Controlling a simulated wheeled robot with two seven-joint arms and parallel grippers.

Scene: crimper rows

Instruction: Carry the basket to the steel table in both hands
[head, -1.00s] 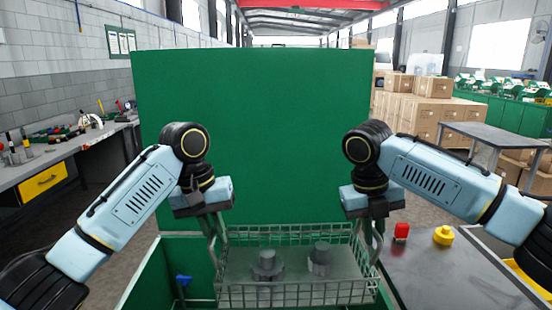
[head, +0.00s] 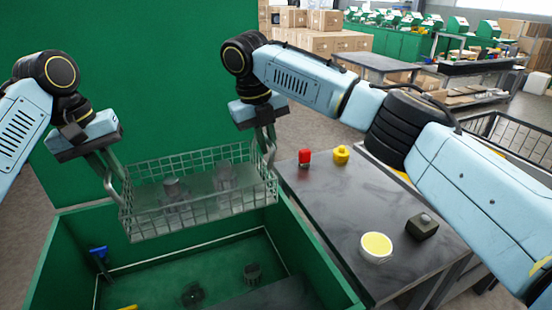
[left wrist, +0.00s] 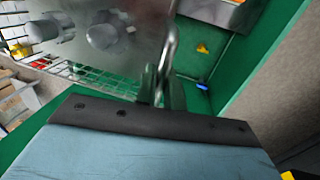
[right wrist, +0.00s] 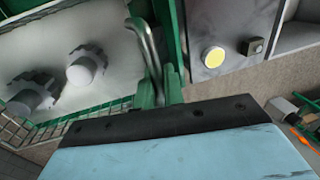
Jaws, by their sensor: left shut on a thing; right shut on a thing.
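The wire basket (head: 205,215) hangs level above an open green bin and holds two grey metal parts (head: 175,188). My left gripper (head: 103,165) is shut on its left handle, and my right gripper (head: 266,138) is shut on its right handle. The left wrist view shows a handle (left wrist: 168,55) between the fingers. The right wrist view shows the other handle (right wrist: 147,48) and the basket floor with the grey parts (right wrist: 85,68). A dark steel table (head: 330,205) stands right of the bin, apart from the basket.
On the table are a red item (head: 305,157), a yellow item (head: 341,154), a yellow-topped round item (head: 376,246) and a dark block (head: 422,227). The table's middle is clear. A green panel (head: 150,70) stands behind.

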